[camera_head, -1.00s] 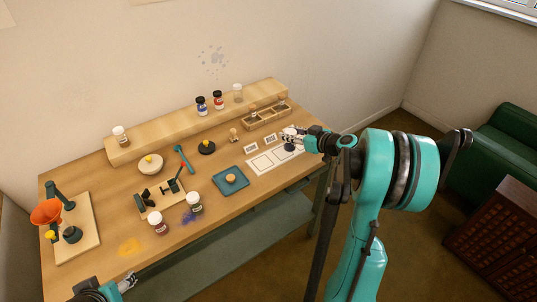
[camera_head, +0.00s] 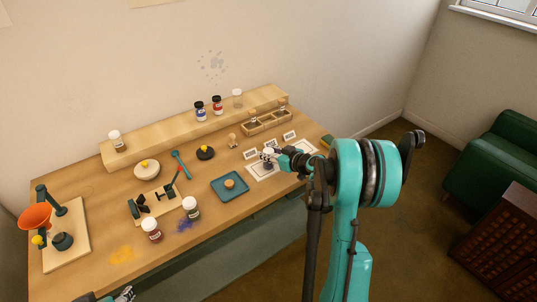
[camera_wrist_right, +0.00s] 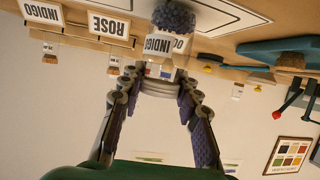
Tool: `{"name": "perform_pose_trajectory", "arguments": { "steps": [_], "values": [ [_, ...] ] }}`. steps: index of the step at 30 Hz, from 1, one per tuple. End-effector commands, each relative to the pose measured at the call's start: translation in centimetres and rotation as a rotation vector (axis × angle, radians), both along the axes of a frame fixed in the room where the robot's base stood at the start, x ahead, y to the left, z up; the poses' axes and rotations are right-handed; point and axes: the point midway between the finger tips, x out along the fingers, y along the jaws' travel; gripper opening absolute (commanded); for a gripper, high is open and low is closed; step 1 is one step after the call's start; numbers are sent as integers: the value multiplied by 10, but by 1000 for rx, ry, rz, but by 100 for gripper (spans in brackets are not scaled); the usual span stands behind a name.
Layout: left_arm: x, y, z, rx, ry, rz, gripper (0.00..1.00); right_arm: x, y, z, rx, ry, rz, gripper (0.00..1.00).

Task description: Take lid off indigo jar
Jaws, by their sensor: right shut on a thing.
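The indigo jar (camera_head: 268,164) is at the white mat (camera_head: 256,174) with outlined cells on the table's right side. In the right wrist view, its INDIGO label (camera_wrist_right: 160,43) and dark purple contents (camera_wrist_right: 174,18) show. My right gripper (camera_head: 270,154) is shut on the jar's upper part, its two fingers (camera_wrist_right: 162,88) on either side of a pale band. The fingers partly hide the lid area. I cannot tell whether the jar touches the mat. My left gripper (camera_head: 125,294) is at the lower left edge, too small to read.
A blue tray (camera_head: 230,186) lies left of the mat. A wooden divided box (camera_head: 266,124) and a raised shelf (camera_head: 150,146) with jars are behind.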

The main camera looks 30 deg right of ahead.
Motion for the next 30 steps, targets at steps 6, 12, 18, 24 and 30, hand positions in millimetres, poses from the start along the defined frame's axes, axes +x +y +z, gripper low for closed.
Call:
{"name": "perform_pose_trajectory", "arguments": {
  "steps": [6, 12, 18, 24, 30],
  "values": [
    [0, 0, -3, 0, 0, 0, 57, 0, 0, -3, 0, 0, 0, 40],
    [0, 0, -3, 0, 0, 0, 57, 0, 0, -3, 0, 0, 0, 53],
    [0, 0, 0, 0, 0, 0, 57, 0, 0, 0, 0, 0, 0, 53],
    [0, 0, 9, 0, 0, 0, 57, -24, -6, 12, 0, 0, -3, 53],
    [0, 0, 21, 0, 0, 0, 57, -66, -14, 30, 0, 0, -4, 53]
  ]
}}
